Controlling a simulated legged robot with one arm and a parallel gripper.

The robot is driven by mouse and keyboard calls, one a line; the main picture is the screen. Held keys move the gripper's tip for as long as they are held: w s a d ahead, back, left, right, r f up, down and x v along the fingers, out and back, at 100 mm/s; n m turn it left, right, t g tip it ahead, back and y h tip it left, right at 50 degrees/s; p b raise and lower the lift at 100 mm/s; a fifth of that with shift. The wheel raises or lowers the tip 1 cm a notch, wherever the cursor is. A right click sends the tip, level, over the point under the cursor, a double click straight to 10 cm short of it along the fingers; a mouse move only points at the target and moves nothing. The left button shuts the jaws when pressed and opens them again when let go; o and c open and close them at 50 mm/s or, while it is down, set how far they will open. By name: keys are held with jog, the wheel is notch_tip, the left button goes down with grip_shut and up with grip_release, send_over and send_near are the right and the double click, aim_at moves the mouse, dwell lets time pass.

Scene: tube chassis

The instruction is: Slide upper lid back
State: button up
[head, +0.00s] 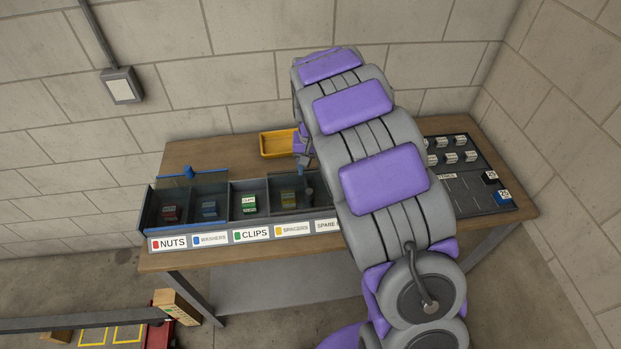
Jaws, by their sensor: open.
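A long dark bin (233,226) with several compartments stands along the front of the wooden table. A see-through lid (207,182) with a blue knob (188,172) lies over the left end, above the nuts and washers compartments. A second, grey knob (309,191) shows near the spacers compartment and seems to belong to another clear lid; which lid is upper I cannot tell for sure. My gripper (304,160) is small and partly hidden by my arm. It is open, above the back of the bin near the grey knob; contact cannot be made out.
A yellow tray (278,144) lies behind the bin. A dark panel (463,190) with several small white blocks is at the table's right. My arm hides the bin's right end. The wooden table (205,151) is bare at back left.

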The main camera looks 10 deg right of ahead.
notch_tip(320, 180, up, 7)
dwell(0.3)
jog(key=shift+f, duration=0.1)
jog(key=s+d+n+g+b, duration=0.1)
jog(key=s+b, duration=0.1)
jog(key=s, duration=1.7)
jog(key=s+d+r+n+b, duration=0.1)
jog(key=s+b, duration=0.1)
jog(key=s, duration=1.8)
jog(key=shift+s+d+g, duration=0.3)
jog(key=shift+d+g, duration=0.1)
jog(key=shift+r, duration=0.1)
